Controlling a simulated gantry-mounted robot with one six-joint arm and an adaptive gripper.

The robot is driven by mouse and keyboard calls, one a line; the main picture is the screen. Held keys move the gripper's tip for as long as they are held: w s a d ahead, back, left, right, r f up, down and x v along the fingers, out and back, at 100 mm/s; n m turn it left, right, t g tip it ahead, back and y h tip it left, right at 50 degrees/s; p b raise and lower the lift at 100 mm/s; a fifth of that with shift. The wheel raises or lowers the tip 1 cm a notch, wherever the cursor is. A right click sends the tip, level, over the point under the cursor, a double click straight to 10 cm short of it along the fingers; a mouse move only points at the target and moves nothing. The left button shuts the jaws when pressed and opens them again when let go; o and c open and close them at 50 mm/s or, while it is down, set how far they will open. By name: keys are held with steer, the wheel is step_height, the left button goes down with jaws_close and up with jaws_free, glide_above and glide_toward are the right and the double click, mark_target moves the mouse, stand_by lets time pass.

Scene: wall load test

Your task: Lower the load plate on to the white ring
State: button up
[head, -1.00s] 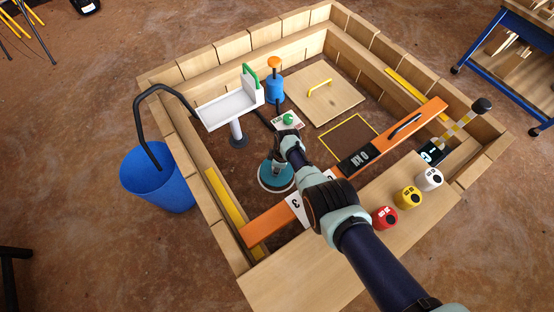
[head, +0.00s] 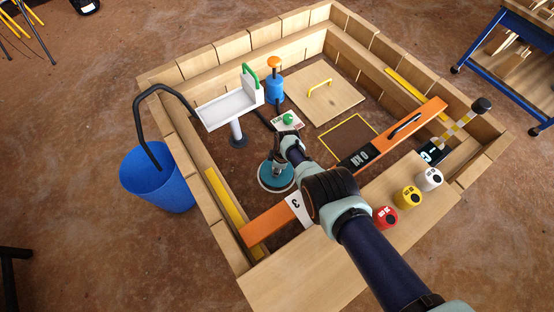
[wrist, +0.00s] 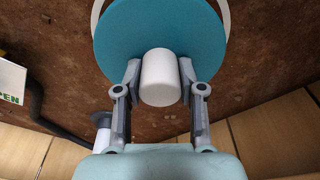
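The load plate (head: 268,177) is a teal disc with a white knob at its centre. It shows close up in the wrist view (wrist: 125,35). My gripper (head: 282,163) is above the plate, with a finger against each side of the white knob (wrist: 161,80). The white ring (wrist: 224,12) shows as a thin arc beyond the plate's edge on both sides in the wrist view. Most of the ring is hidden by the plate. I cannot tell whether the plate touches it.
An orange beam (head: 268,224) crosses the pit beside my arm. A white tray on a post (head: 228,108), a blue pump (head: 275,88) and an OPEN card with a green button (head: 288,119) stand behind the plate. Red, yellow and white weights (head: 408,197) sit on the front board.

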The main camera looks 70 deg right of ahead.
steer(key=o, duration=0.5)
steer(key=shift+o, duration=0.2)
steer(key=shift+d+r, duration=0.1)
steer(key=shift+r, duration=0.35)
step_height(320, 180, up, 11)
steer(key=s, duration=0.1)
steer(key=shift+s, duration=0.4)
